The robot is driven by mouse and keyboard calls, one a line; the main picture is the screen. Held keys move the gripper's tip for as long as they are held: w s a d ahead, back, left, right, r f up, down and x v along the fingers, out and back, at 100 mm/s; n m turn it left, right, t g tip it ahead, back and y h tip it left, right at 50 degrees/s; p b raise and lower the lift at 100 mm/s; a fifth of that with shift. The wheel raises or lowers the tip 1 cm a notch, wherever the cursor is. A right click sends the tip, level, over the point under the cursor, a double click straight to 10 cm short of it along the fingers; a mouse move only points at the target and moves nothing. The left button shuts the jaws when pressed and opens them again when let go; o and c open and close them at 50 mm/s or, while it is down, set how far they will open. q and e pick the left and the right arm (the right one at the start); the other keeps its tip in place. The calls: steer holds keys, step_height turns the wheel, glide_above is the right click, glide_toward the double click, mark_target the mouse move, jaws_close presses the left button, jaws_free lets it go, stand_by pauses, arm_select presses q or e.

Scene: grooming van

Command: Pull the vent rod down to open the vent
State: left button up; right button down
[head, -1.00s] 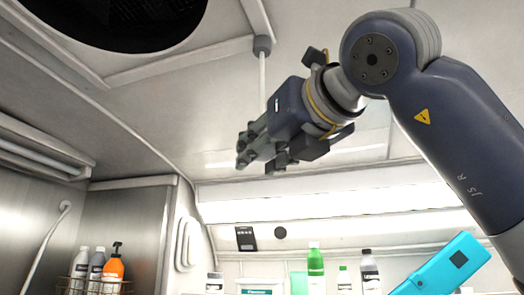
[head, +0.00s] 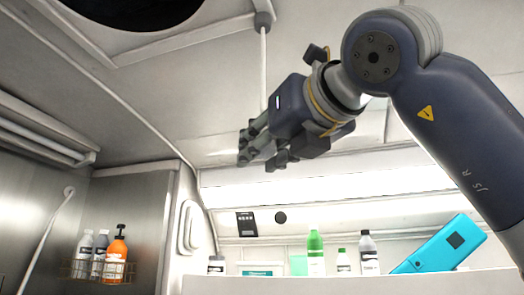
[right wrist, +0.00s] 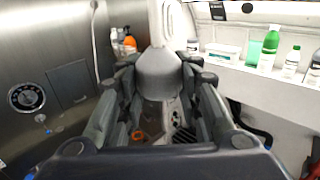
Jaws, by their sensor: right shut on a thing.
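The vent rod (head: 263,65) is a thin white rod hanging from a grey ceiling fitting (head: 263,21). It runs down behind my right gripper (head: 257,158) in the head view. In the right wrist view my right gripper (right wrist: 158,112) is closed around a grey, flared end piece (right wrist: 157,75) of the rod, with the fingers on both sides of it. The vent (head: 135,8) is a dark round opening in the ceiling at the upper left, cut off by the frame edge. My left gripper is not in view.
A wire basket (head: 92,272) with several bottles hangs on the metal wall at the left. A shelf (head: 300,285) at the back holds bottles and a tilted turquoise box (head: 440,248). The air around my right gripper looks free.

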steer(key=shift+a+f, duration=0.1)
steer(key=shift+f, duration=0.15)
steer(key=c, duration=1.1)
jaws_free()
steer(key=shift+s+d+r, duration=0.1)
steer(key=shift+s+d, duration=0.05)
steer(key=shift+d, duration=0.05)
steer(key=shift+s+d, duration=0.15)
steer(key=shift+s, duration=0.15)
steer(key=v, duration=1.1)
